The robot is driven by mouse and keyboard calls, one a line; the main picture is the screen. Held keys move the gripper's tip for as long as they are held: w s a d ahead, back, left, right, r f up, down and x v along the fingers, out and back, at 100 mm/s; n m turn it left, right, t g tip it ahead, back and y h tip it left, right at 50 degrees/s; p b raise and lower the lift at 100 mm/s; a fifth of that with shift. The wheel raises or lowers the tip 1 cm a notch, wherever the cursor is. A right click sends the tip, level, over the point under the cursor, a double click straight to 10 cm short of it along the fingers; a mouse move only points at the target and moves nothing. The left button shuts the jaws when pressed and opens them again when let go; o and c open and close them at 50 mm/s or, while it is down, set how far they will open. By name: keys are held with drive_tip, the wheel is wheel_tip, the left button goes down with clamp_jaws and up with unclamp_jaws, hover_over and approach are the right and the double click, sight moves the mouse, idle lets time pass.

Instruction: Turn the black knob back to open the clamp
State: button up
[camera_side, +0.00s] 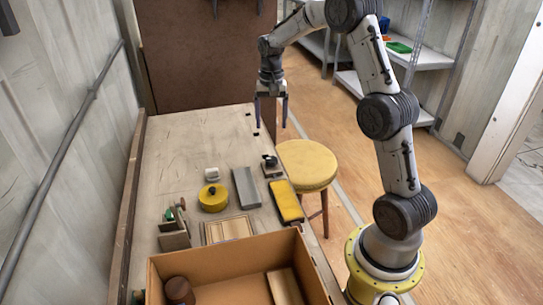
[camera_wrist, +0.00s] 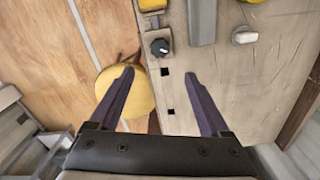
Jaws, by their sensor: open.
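The black knob (camera_wrist: 159,47) sits on a small pale clamp near the bench edge, at the top middle of the wrist view. In the side view the clamp with its dark knob (camera_side: 270,161) is small, at the right edge of the bench near the stool. My gripper (camera_side: 271,122) points down above the far right edge of the bench, apart from the knob. In the wrist view its two fingers (camera_wrist: 159,76) are spread with nothing between them, and the knob appears beyond the fingertips. The knob's turn angle is too small to read.
On the bench (camera_side: 190,140) are a grey block (camera_side: 245,188), a yellow round tin (camera_side: 213,198), a yellow case (camera_side: 286,201), a small white piece (camera_side: 212,174) and an open cardboard box (camera_side: 228,249). A yellow stool (camera_side: 307,165) stands beside it. The bench's far end is clear.

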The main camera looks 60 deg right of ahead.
sight(272, 159)
wheel_tip(272, 159, down, 14)
drive_tip(key=shift+r, duration=0.25)
drive_tip(key=shift+c, duration=0.2)
clamp_jaws()
idle(0.5)
